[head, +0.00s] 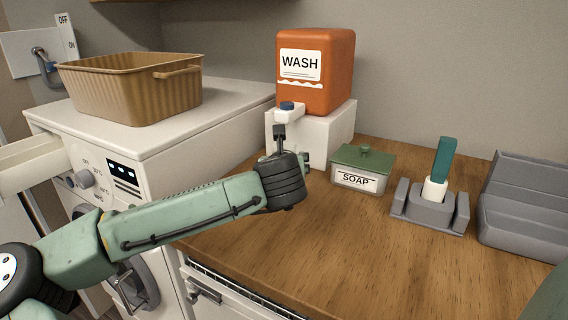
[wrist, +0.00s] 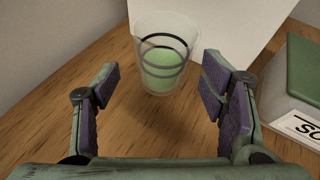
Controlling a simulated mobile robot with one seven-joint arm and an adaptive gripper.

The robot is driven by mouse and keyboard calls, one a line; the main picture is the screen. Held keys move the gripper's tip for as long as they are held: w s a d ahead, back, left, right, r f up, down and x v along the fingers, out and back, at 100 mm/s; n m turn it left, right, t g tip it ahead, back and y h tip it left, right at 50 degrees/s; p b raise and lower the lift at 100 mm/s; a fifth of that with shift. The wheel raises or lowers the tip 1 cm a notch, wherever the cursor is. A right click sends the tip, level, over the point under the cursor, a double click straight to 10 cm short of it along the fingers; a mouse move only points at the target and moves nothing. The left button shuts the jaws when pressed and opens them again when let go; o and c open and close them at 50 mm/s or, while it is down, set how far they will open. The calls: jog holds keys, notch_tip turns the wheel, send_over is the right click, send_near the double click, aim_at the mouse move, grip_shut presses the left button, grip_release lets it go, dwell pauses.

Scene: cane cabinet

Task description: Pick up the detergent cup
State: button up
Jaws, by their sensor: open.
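The detergent cup (wrist: 160,78) is a clear cup with dark rings and green liquid in it. In the wrist view it stands upright on the wooden counter, ahead of my gripper (wrist: 159,84). My gripper is open and empty, with one finger on each side of the cup's line and the cup a little beyond the fingertips. It does not appear to touch the cup. In the head view my arm's dark wrist hides the cup and the fingers.
An orange WASH dispenser (head: 335,85) stands on a white block (head: 342,125) behind the cup. A green-lidded SOAP box (head: 360,170) is to the right, then a grey holder with a green-handled brush (head: 432,205) and grey trays (head: 525,205). A tan basket (head: 130,95) sits on the washer (head: 215,110).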

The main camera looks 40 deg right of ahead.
jog(key=shift+f+x, duration=0.25)
jog(key=shift+x, duration=1.55)
jog(key=shift+s, duration=0.15)
jog(key=c, duration=1.4)
